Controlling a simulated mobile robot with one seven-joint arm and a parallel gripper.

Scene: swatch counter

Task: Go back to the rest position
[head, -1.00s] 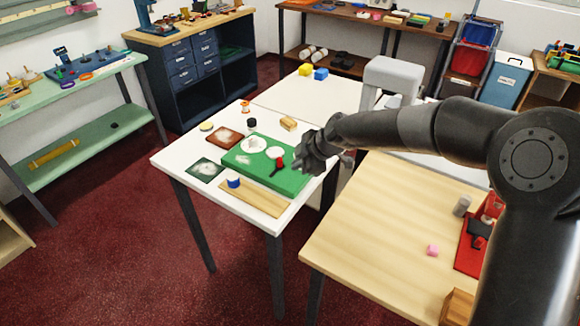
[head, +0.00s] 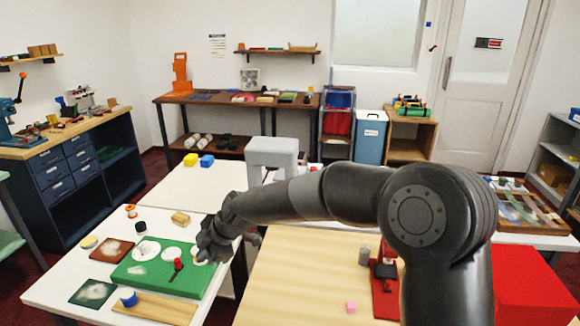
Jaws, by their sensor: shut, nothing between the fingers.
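My gripper (head: 212,246) hangs at the end of my dark arm, over the right edge of the white table (head: 50,290) at the left. It looks small and is partly turned away; its fingers are shut with nothing seen between them. Below and left of it lies a green board (head: 197,281) with white round patches and a red-and-black tool (head: 177,266). My arm reaches in from the right, across the light wood table (head: 275,280).
A grey arched machine (head: 272,152) stands behind my arm. A red tool stand (head: 385,285), a grey cylinder (head: 365,255) and a pink cube (head: 351,307) are on the wood table. A red box (head: 530,285) is at the right.

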